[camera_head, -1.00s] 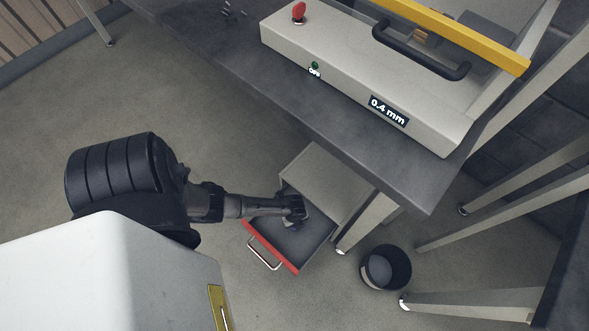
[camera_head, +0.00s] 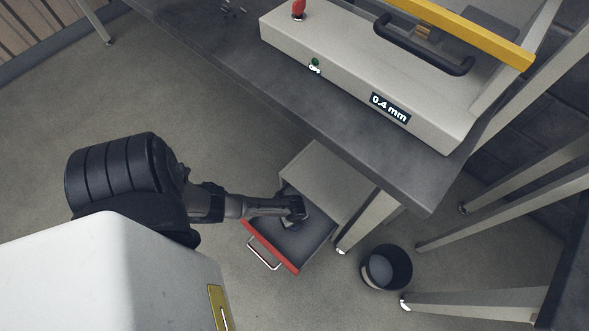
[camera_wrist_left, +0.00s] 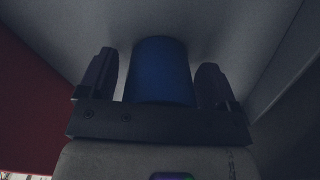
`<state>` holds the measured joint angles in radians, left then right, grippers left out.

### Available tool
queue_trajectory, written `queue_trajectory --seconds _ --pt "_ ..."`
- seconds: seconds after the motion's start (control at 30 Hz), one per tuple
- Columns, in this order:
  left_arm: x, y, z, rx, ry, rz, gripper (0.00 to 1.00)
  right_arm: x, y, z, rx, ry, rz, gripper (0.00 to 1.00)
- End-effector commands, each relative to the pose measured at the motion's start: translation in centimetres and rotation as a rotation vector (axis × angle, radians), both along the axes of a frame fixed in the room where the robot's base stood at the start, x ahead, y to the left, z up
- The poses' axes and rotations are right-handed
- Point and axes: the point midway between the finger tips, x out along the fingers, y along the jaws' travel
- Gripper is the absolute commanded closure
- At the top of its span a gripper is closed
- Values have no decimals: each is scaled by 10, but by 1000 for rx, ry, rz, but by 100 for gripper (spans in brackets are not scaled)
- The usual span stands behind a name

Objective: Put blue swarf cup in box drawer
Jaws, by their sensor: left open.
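The blue swarf cup (camera_wrist_left: 162,72) shows in the left wrist view, between the two fingers of my left gripper (camera_wrist_left: 162,80). The fingers are open, with a gap on each side of the cup. The cup appears to stand on the floor of the box drawer. In the head view the drawer (camera_head: 277,249) is pulled out, with a red front and a metal handle. My left gripper (camera_head: 297,216) reaches down into it from the left, and the cup is hidden there. My right gripper is not in view.
The drawer's grey cabinet (camera_head: 325,180) sits under the edge of a dark bench (camera_head: 330,145). A dark bin (camera_head: 398,265) stands on the floor right of the drawer. A pale machine (camera_head: 350,85) with a red button is on the bench. The floor at left is clear.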

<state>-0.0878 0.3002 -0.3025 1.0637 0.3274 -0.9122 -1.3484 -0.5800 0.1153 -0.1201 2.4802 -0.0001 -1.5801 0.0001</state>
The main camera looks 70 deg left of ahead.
Motion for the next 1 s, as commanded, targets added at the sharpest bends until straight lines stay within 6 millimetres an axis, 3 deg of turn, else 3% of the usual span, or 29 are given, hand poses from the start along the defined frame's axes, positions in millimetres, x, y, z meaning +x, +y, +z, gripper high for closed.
queue_trajectory --seconds 0.17,0.6,0.87,1.0 --pt "0 0 14 1 0 -1 16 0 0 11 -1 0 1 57" --pt "0 0 92 1 -1 -2 16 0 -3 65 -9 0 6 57" --pt "0 0 118 0 -1 0 16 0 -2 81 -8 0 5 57" --pt "0 -11 130 -12 -8 30 16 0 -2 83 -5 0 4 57"
